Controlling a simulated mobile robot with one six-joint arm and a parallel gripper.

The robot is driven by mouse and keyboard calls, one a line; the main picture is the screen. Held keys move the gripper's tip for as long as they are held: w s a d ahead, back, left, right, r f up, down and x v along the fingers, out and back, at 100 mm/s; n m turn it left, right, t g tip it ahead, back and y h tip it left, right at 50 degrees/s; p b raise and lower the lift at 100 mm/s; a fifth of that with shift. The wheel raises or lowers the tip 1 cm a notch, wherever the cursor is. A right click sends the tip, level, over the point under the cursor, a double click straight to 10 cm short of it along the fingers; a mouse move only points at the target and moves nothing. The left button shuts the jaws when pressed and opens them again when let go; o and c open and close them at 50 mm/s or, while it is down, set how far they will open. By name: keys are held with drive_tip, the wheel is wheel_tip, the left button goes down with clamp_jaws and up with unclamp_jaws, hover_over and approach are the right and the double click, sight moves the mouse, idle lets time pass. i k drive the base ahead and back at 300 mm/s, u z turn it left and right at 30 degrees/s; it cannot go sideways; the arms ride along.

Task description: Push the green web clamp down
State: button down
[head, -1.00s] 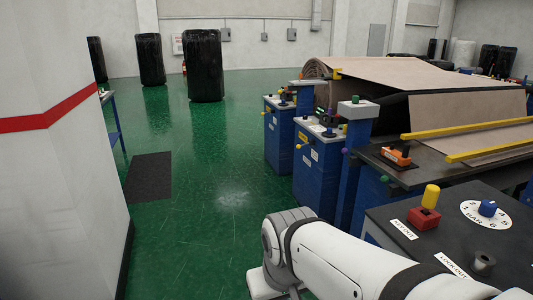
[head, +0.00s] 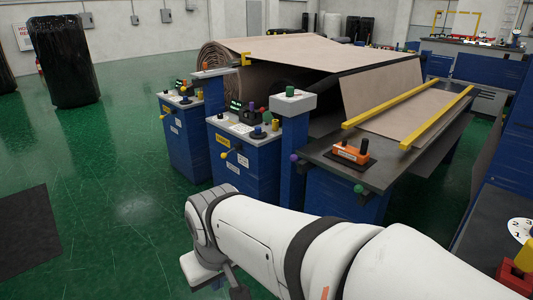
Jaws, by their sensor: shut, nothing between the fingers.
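Several small green parts show in the head view, and I cannot tell for sure which is the green web clamp. A green ball knob (head: 358,189) sits at the front edge of the dark machine table (head: 390,163), near its corner. A small green knob (head: 290,92) stands on the grey top of a blue post. My white arm crosses the bottom of the view, in front of the machine. My gripper's fingers do not show.
Yellow bars (head: 436,118) lie across brown sheet material (head: 380,70) coming from a large roll. An orange block with dark knobs (head: 350,152) sits on the table. A dark bench with a red-and-yellow switch (head: 517,275) is at lower right. Green floor (head: 110,190) is open at left.

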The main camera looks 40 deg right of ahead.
sight(358, 189)
drive_tip(key=z, duration=0.6)
drive_tip(key=i, duration=1.2)
drive_tip(key=z, duration=1.35)
drive_tip(key=i, duration=0.55)
drive_tip(key=z, duration=0.15)
drive_tip(key=k, duration=0.9)
drive_tip(key=z, duration=0.15)
drive_tip(key=i, duration=0.9)
drive_tip(key=u, duration=0.05)
